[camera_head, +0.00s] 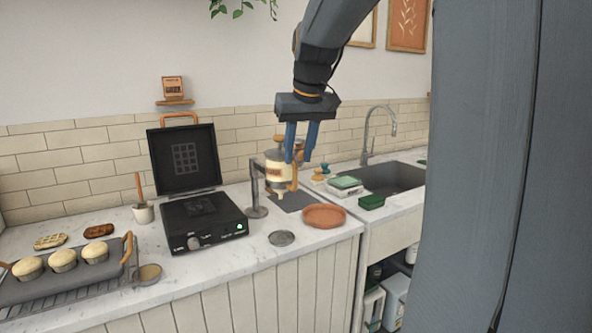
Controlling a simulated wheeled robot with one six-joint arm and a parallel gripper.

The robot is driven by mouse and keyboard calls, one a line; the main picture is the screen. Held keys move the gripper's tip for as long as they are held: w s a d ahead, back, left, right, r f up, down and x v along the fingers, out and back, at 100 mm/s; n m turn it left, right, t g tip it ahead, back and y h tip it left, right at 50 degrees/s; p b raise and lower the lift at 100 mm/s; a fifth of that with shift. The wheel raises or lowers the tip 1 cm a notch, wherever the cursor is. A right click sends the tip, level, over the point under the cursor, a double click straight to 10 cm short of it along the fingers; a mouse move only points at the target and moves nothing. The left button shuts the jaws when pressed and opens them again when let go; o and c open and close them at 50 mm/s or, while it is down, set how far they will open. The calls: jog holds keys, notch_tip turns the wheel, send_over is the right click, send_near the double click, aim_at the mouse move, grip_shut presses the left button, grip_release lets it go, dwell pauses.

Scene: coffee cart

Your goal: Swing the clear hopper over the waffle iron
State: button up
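The clear hopper (277,173) hangs from a grey stand (256,193) to the right of the waffle iron (203,220). It has an orange label, a wooden handle (295,174) on its right side, and cream-coloured contents. The waffle iron's lid (183,158) is raised, and a green light shows on its front. My gripper (299,161) points down with its two blue fingers apart. In the picture the fingers overlap the hopper's upper right part by the handle. I cannot tell whether they touch it.
A dark mat (296,201) lies below the hopper. A terracotta plate (324,216) and a small round metal dish (282,238) are at the counter's front. The sink (397,178) is at right; a tray with muffins (63,261) is at left.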

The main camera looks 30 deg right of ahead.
aim_at(296, 170)
jog(key=p+x, duration=0.1)
jog(key=x, duration=0.6)
jog(key=shift+f, duration=0.2)
grip_shut()
